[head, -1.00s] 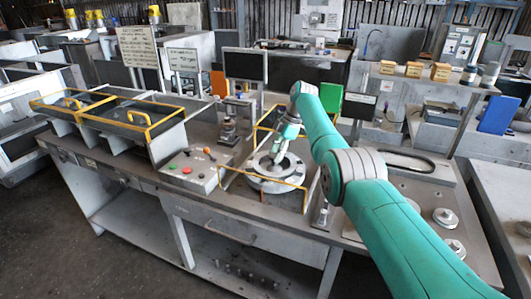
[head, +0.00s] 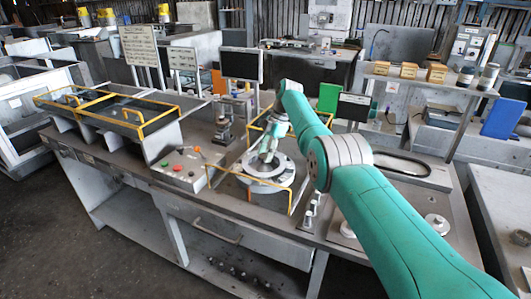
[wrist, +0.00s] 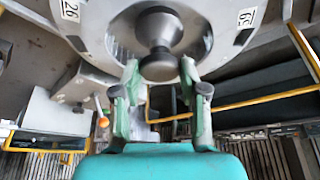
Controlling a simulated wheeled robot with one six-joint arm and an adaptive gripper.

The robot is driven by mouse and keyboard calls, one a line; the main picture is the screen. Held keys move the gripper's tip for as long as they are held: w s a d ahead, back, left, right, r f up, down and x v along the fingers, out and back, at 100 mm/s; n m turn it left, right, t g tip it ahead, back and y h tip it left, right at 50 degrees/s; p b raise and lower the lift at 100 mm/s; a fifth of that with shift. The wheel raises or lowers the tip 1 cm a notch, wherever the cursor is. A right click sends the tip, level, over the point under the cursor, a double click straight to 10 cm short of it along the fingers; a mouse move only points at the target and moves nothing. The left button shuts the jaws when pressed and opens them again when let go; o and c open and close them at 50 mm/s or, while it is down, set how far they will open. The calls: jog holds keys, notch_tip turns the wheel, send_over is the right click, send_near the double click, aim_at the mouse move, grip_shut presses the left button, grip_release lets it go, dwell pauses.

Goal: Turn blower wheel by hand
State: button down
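The blower housing (head: 268,186) is a round grey ring on the workbench in the head view. In the wrist view its pale ring (wrist: 97,38) fills the top, with number labels on it and a dark recess inside. A dark hub with a rounded knob end (wrist: 158,66) stands out from the middle of the recess. My gripper (wrist: 160,72) has its two green fingers apart, one on each side of the knob, with narrow gaps seeming to show. In the head view my gripper (head: 267,153) points down into the ring; contact is too small to tell.
Yellow rails (head: 222,176) stand close around the housing. A control box (head: 185,168) with coloured buttons sits to its left, a monitor (head: 240,65) behind. Yellow-framed bins (head: 105,112) occupy the bench's left end. Round metal parts (head: 437,224) lie at the right.

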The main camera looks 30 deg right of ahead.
jog(key=c, duration=0.6)
grip_release()
jog(key=shift+c, duration=0.2)
notch_tip(320, 180, up, 10)
jog(key=shift+f, duration=0.1)
